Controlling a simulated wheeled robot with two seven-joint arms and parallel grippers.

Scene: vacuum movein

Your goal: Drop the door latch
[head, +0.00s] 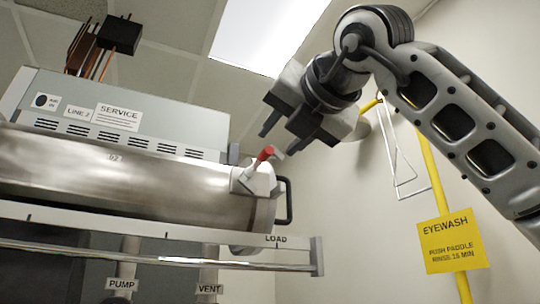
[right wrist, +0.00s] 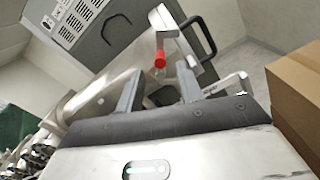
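The door latch (head: 265,154) has a red grip and sits on a pale bracket at the right end of a metal cylinder chamber (head: 130,178). Its red grip stands up and tilted in the head view. My right gripper (head: 279,140) is open and empty, just above and beside the latch. In the right wrist view the red grip (right wrist: 160,60) shows beyond the gap between my two spread fingers (right wrist: 159,92), apart from them. A black door handle (head: 287,200) is at the chamber's end. My left gripper is not in view.
A rail marked LOAD (head: 277,240) runs below the chamber. A grey service cabinet (head: 130,110) stands behind it. A yellow eyewash pole with a sign (head: 453,240) is at the right. Cardboard boxes (right wrist: 295,90) stand at the right in the wrist view.

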